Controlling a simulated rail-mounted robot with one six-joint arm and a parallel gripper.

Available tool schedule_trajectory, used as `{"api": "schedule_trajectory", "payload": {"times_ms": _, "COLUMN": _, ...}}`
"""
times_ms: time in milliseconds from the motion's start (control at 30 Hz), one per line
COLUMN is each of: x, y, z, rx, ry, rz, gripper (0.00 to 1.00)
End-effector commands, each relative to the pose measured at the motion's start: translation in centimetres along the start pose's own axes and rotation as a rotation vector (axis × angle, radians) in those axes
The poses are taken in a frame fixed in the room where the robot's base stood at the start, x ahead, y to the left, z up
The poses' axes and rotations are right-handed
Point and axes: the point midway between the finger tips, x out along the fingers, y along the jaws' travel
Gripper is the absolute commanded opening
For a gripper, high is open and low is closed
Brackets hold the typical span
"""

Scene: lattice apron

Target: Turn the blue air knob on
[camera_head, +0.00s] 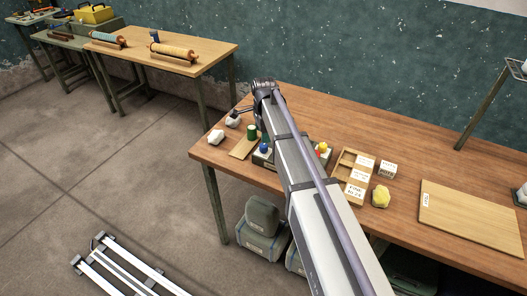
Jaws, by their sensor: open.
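A small blue knob (264,148) sits on a grey box (261,159) near the left end of the wooden workbench (300,110). Which way the knob is turned is too small to tell. My arm crosses the bench from the lower right and hides the middle of the knob area. My gripper (241,110) is small and dark at the arm's far end, open, above the bench behind the blue knob and apart from it.
A green cylinder (252,132), a tan board (243,147) and pale rocks (216,137) lie left of the knob. A compartmented wooden box (352,178), a white block (387,170) and a yellow rock (381,196) stand right of my arm. A flat board (470,217) lies farther right.

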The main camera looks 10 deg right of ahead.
Motion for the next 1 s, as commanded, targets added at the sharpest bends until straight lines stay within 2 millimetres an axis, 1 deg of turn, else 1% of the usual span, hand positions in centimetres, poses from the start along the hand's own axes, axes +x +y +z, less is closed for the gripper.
{"api": "schedule_trajectory", "payload": {"times_ms": 33, "x": 2.7, "y": 0.0, "z": 0.0, "rx": 0.0, "ry": 0.0, "rz": 0.0, "gripper": 0.61}}
{"api": "schedule_trajectory", "payload": {"times_ms": 100, "x": 4.3, "y": 0.0, "z": 0.0, "rx": -0.001, "ry": 0.0, "rz": 0.0, "gripper": 0.61}}
{"api": "schedule_trajectory", "payload": {"times_ms": 233, "x": 6.2, "y": 0.0, "z": 0.0, "rx": -0.001, "ry": 0.0, "rz": 0.0, "gripper": 0.61}}
{"api": "schedule_trajectory", "payload": {"times_ms": 333, "x": 6.5, "y": 0.0, "z": 0.0, "rx": -0.001, "ry": 0.0, "rz": 0.0, "gripper": 0.61}}
{"api": "schedule_trajectory", "payload": {"times_ms": 567, "x": 6.1, "y": 0.0, "z": 0.0, "rx": -0.001, "ry": 0.0, "rz": 0.0, "gripper": 0.6}}
{"api": "schedule_trajectory", "payload": {"times_ms": 1000, "x": 6.2, "y": 0.0, "z": 0.0, "rx": -0.001, "ry": 0.0, "rz": 0.0, "gripper": 0.18}}
